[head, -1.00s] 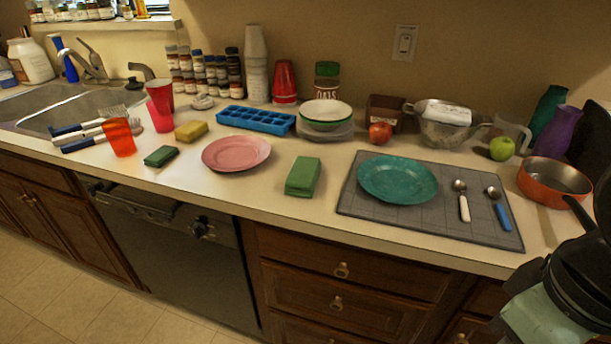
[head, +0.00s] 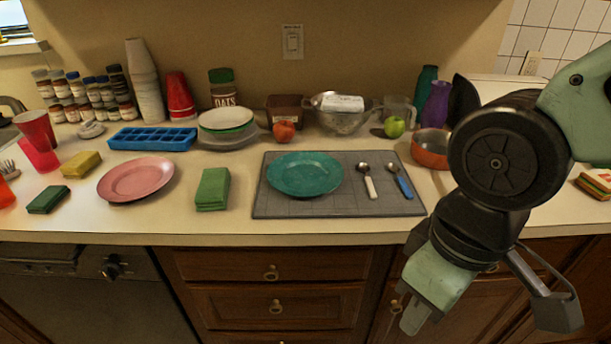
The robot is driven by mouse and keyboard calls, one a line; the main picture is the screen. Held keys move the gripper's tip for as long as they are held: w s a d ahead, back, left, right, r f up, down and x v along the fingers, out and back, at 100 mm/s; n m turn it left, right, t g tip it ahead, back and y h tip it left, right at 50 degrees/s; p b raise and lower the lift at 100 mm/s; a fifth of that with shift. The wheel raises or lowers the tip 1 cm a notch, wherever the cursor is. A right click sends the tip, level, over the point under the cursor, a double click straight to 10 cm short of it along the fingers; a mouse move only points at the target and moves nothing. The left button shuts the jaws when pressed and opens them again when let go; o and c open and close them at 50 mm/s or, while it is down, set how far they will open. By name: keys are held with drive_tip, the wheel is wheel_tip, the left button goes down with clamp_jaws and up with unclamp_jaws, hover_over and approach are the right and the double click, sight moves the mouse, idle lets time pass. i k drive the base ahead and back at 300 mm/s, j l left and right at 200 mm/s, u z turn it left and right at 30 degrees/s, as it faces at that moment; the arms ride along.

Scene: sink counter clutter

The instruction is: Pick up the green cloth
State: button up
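The green cloth (head: 212,189) is a folded, flat rectangular block. It lies on the light counter near the front edge, between the pink plate (head: 136,179) and the grey mat (head: 262,203). It is in plain view with nothing on it. My gripper (head: 415,316) hangs at the lower right of the head view, in front of the counter edge and well right of the cloth, pointing down.
The mat carries a teal plate (head: 305,175) and two spoons. A dark green sponge (head: 48,199) and a yellow sponge (head: 81,165) lie further left. Behind are a blue ice tray (head: 152,138), stacked bowls (head: 226,119) and an apple (head: 284,132). Bare counter surrounds the cloth.

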sight(213, 192)
drive_tip(key=i+j+u, duration=0.15)
drive_tip(key=j+u, duration=0.25)
drive_tip(key=i+j+u, duration=0.2)
drive_tip(key=u, duration=0.15)
drive_tip(key=i+j+u, duration=0.2)
drive_tip(key=u, duration=0.2)
